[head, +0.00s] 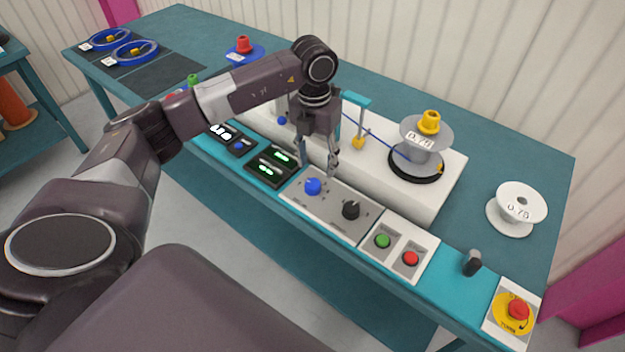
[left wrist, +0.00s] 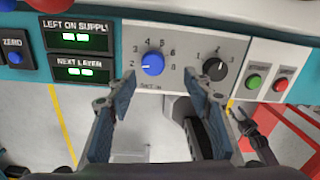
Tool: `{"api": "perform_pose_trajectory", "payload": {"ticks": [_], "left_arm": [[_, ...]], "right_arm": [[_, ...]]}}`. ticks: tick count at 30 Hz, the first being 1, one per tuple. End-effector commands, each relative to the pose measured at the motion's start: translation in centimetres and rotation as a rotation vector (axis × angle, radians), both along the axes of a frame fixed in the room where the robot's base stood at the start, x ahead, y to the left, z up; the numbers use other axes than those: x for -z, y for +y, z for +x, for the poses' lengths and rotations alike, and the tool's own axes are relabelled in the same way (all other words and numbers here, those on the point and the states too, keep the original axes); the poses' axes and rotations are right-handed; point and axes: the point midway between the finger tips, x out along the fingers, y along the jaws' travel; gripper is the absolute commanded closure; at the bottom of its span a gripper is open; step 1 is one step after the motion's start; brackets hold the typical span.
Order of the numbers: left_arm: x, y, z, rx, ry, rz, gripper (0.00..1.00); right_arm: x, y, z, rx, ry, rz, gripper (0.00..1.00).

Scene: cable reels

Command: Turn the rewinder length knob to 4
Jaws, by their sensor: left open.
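The blue knob (head: 312,186) sits on the grey control panel (head: 328,213), with a printed scale that includes 2, 4, 5, 6 and 8 in the left wrist view. There the blue knob (left wrist: 152,63) has a white mark pointing left, near the 2, and "SET m" below it. The black knob (head: 351,210) is to its right, and its white mark points up in the left wrist view. My left gripper (head: 318,168) is open and empty above and behind the blue knob, apart from it. A dark gripper (left wrist: 240,125), apparently my right one, shows at the lower right of the left wrist view.
Green (head: 382,241) and red (head: 410,258) buttons are right of the panel. Lit green displays (head: 270,170) are left. A white machine block (head: 440,190) with a grey reel (head: 425,150) stands behind. A yellow-based emergency stop (head: 517,310) is far right.

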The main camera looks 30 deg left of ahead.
Motion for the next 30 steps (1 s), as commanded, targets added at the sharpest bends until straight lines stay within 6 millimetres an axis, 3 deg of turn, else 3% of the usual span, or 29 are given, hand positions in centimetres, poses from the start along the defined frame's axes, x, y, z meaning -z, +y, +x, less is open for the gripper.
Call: {"api": "perform_pose_trajectory", "payload": {"ticks": [5,18,28,30], "left_arm": [[0.8,1.2,-0.3,-0.017,0.016,0.036,0.53],[7.0,1.0,-0.2,-0.014,0.014,0.030,0.53],[7.6,1.0,-0.2,-0.013,0.012,0.030,0.53],[7.6,1.0,-0.2,-0.013,0.012,0.030,0.59]], "right_arm": [[-0.4,0.0,0.0,0.000,0.000,0.000,0.60],[-1.8,0.4,0.0,0.000,0.000,0.004,0.60],[-1.8,0.5,0.0,0.000,0.000,0.006,0.60],[-1.8,0.5,0.0,0.000,0.000,0.006,0.60]]}}
